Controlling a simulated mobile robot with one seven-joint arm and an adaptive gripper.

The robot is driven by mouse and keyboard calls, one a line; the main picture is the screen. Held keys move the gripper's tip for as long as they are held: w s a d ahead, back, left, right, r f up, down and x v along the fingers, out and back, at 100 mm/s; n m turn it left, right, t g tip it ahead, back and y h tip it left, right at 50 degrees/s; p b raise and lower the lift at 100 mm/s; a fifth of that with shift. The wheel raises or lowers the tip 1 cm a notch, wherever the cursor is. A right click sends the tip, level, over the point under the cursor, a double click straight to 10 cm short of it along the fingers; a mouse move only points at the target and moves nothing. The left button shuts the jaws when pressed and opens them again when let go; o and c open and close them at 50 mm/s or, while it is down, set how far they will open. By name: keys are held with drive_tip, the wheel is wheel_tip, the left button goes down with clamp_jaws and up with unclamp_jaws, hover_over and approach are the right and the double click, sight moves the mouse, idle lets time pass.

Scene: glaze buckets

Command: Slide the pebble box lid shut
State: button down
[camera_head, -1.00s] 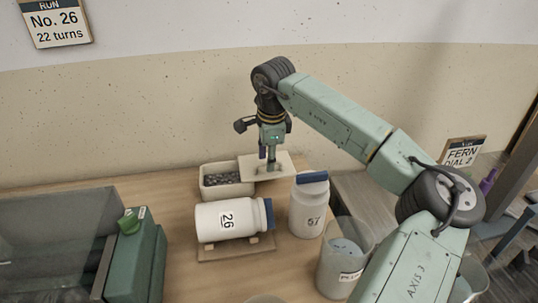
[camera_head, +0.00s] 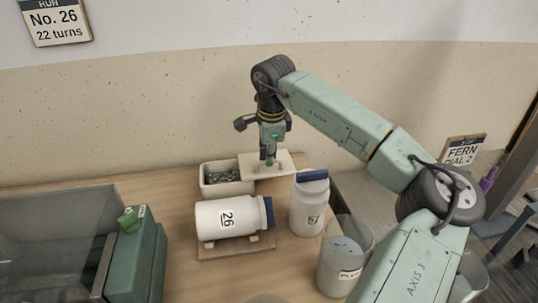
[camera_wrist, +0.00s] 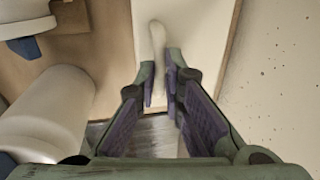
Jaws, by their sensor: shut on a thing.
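The pebble box (camera_head: 212,189) is a pale open-topped box near the wall, with dark pebbles (camera_head: 222,177) showing in its left part. Its flat cream lid (camera_head: 288,167) covers the right part and sticks out past the box to the right. My gripper (camera_head: 267,161) points down over the lid. In the wrist view, my gripper (camera_wrist: 164,82) is shut on the raised pale handle (camera_wrist: 157,38) of the lid (camera_wrist: 205,30). Blurred pebbles (camera_wrist: 155,135) show between the fingers, and the box's far edges are hidden there.
A white jar with a blue lid (camera_head: 307,207) stands close to the lid's right end. A clear bucket (camera_head: 342,262) and a green machine (camera_head: 140,255) stand nearer.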

drive_tip(key=shift+a, duration=0.1)
drive_tip(key=s+a+b, duration=0.2)
drive_tip(key=a+b, duration=0.1)
drive_tip(key=a, duration=0.7)
drive_tip(key=shift+a, duration=0.4)
drive_tip(key=shift+s, duration=0.1)
drive_tip(key=c, duration=1.7)
unclamp_jaws()
drive_tip(key=r, duration=0.4)
drive_tip(key=s+r, duration=0.1)
drive_tip(key=r, duration=0.3)
drive_tip(key=s+r, duration=0.1)
drive_tip(key=r, duration=0.2)
drive_tip(key=shift+s+d+r, duration=0.15)
drive_tip(key=shift+d+r, duration=0.15)
drive_tip(key=shift+r, duration=0.1)
